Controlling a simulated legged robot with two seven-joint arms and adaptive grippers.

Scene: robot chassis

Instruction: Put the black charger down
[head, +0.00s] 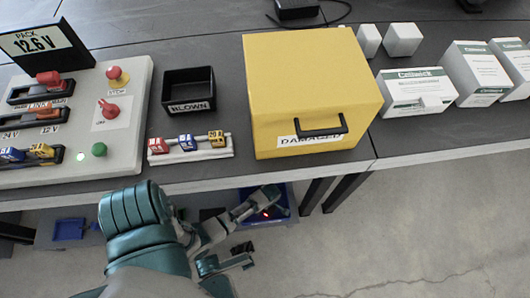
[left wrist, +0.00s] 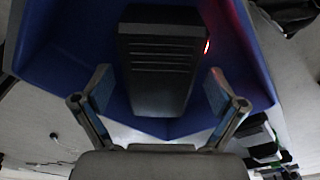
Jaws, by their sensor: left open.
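The black charger (left wrist: 160,60), a ribbed dark box with a red light on its right side, is inside a blue bin (left wrist: 232,50) in the left wrist view. My left gripper (left wrist: 160,92) is open, with one finger on each side of the charger's near end and gaps visible between. In the head view my left gripper (head: 262,226) is below the table's front edge, over the blue bin (head: 290,206). The charger is mostly hidden there; a red glow shows near the fingers. My right gripper is not in view.
The table carries a switch panel (head: 125,85), an open black tray (head: 188,72), a fuse rack (head: 190,156), a yellow case (head: 290,75) and several white boxes. A black box with a cable (head: 297,8) lies at the back. Another blue bin (head: 69,229) is lower left.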

